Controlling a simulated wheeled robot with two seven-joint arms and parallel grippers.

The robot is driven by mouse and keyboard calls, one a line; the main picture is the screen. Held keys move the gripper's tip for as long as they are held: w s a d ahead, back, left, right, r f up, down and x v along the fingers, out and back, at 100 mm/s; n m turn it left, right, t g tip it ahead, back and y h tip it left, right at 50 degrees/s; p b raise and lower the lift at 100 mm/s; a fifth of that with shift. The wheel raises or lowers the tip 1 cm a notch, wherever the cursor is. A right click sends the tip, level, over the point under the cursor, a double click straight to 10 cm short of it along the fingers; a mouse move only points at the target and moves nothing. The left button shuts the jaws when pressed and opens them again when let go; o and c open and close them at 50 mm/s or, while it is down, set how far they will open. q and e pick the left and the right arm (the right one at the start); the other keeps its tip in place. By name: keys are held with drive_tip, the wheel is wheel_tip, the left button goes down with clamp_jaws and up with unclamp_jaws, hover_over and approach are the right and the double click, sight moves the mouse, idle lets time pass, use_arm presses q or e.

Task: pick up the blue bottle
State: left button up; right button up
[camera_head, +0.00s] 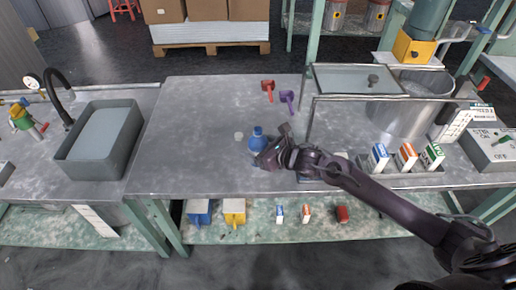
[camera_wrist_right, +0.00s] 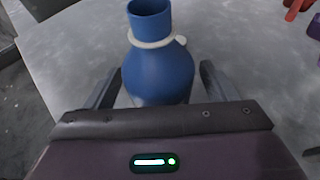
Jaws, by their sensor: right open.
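The blue bottle (camera_head: 257,139) stands upright on the grey table (camera_head: 200,110), with a pale ring around its neck. In the right wrist view the bottle (camera_wrist_right: 158,65) is between the two fingers of my right gripper (camera_wrist_right: 160,88), which are spread on either side of it. The lower part of the bottle is hidden by the gripper body. In the head view my right gripper (camera_head: 266,156) is at the bottle's right side, its arm reaching in from the right. My left gripper is not in view.
A grey sink (camera_head: 100,140) is at the left; a glass-topped frame (camera_head: 365,78) and a metal pot (camera_head: 405,115) stand at the right.

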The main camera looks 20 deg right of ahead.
drive_tip(key=c, duration=1.2)
drive_tip(key=shift+o, duration=0.2)
drive_tip(key=shift+r, duration=0.1)
